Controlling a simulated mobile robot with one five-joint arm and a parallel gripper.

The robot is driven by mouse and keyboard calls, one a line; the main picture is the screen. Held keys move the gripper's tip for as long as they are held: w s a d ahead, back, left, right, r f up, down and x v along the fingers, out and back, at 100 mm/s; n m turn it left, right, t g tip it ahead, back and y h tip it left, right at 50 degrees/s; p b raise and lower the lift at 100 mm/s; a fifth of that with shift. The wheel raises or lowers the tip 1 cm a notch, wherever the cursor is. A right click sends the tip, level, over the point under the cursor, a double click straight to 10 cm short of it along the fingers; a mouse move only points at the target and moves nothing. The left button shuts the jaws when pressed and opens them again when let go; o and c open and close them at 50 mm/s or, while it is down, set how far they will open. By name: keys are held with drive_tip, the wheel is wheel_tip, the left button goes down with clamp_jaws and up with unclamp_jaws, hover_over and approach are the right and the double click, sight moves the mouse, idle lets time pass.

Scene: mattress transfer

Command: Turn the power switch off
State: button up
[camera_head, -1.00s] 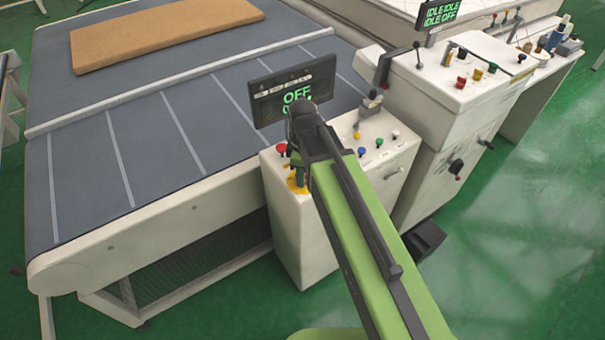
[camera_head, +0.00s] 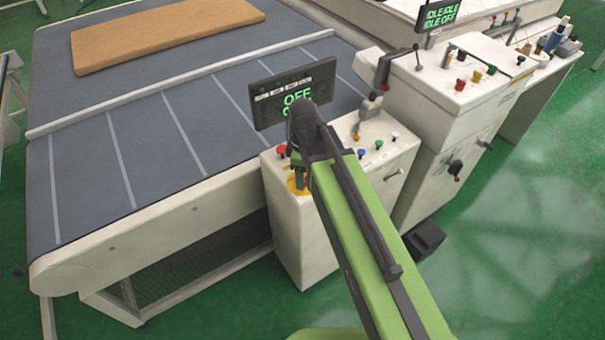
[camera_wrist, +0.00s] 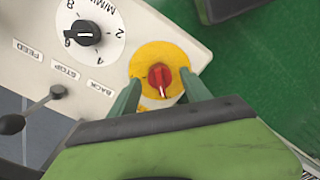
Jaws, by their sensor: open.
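The power switch (camera_wrist: 160,77) is a red rotary knob on a round yellow plate (camera_wrist: 168,55), at the corner of a white control panel in the wrist view. My gripper (camera_wrist: 163,92) is open, with one green finger on each side of the red knob. I cannot tell whether the fingers touch it. In the head view my gripper (camera_head: 299,180) points down at the near left corner of the white control box (camera_head: 293,222), and part of the yellow plate (camera_head: 293,186) shows beside it. A display (camera_head: 292,92) above the box reads OFF in green.
A black dial (camera_wrist: 83,32) and a lever with a black ball (camera_wrist: 12,124) sit beside the switch. A grey conveyor (camera_head: 100,150) carries a tan mattress (camera_head: 165,33).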

wheel_tip(320, 180, up, 16)
drive_tip(key=p, duration=1.5)
drive_tip(key=shift+r+p, duration=0.25)
drive_tip(key=shift+p, duration=0.05)
drive_tip(key=s+d+f+m+b, duration=0.1)
drive_tip(key=d+f+m+b, duration=0.6)
drive_tip(key=d+m, duration=0.1)
drive_tip(key=s+d+f+m+b, duration=0.2)
drive_tip(key=d+f+m+b, duration=0.5)
drive_tip(key=d, duration=0.2)
drive_tip(key=shift+s+f+m+b, duration=0.25)
drive_tip(key=shift+f+m+b, duration=0.1)
drive_tip(key=shift+m, duration=0.05)
